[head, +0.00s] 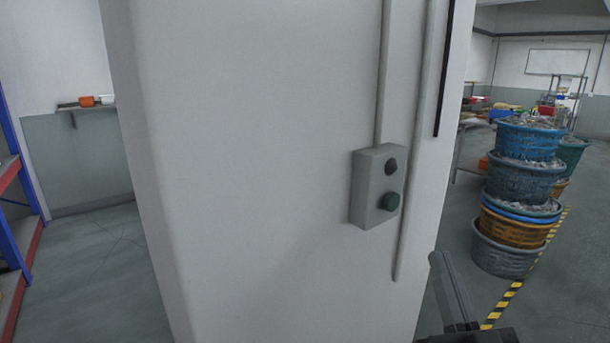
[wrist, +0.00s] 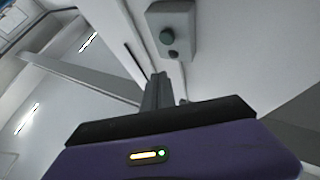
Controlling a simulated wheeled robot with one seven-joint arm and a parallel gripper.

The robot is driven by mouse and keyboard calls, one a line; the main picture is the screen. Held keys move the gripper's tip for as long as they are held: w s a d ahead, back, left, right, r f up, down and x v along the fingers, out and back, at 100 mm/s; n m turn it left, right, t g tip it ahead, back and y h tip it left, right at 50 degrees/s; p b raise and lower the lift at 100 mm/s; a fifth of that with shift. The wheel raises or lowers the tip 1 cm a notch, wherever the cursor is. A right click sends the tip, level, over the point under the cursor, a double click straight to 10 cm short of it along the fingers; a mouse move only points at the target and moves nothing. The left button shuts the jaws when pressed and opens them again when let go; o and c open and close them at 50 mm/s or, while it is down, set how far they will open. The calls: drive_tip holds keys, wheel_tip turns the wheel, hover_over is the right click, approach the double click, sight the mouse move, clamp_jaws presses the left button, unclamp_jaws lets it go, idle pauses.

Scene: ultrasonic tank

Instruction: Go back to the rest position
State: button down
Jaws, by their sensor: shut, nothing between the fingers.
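My gripper (head: 438,258) shows at the lower right of the head view, its dark fingers pointing up beside the right edge of the white pillar. In the wrist view its fingers (wrist: 159,76) are together with nothing between them. A grey control box (head: 373,186) is fixed on the pillar, with a dark button (head: 391,166) above a green button (head: 389,201). The box also shows at the top of the wrist view (wrist: 183,22). The fingertips appear apart from the box and its buttons.
The white pillar (head: 250,150) fills the middle of the head view, with conduits running down it. Stacked tubs (head: 522,180) stand at the right by a yellow-black floor stripe (head: 505,298). A blue and red rack (head: 14,200) is at the left edge. Floor between rack and pillar is clear.

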drive_tip(key=s+f+g, duration=0.4)
drive_tip(key=s+f, duration=0.8)
drive_tip(key=s, duration=0.5)
drive_tip(key=s+f+g, duration=0.5)
drive_tip(key=s+f, duration=0.7)
drive_tip(key=s, duration=0.5)
drive_tip(key=shift+s+d+f+h, duration=0.15)
drive_tip(key=shift+s+f+h, duration=0.15)
drive_tip(key=shift+h, duration=0.1)
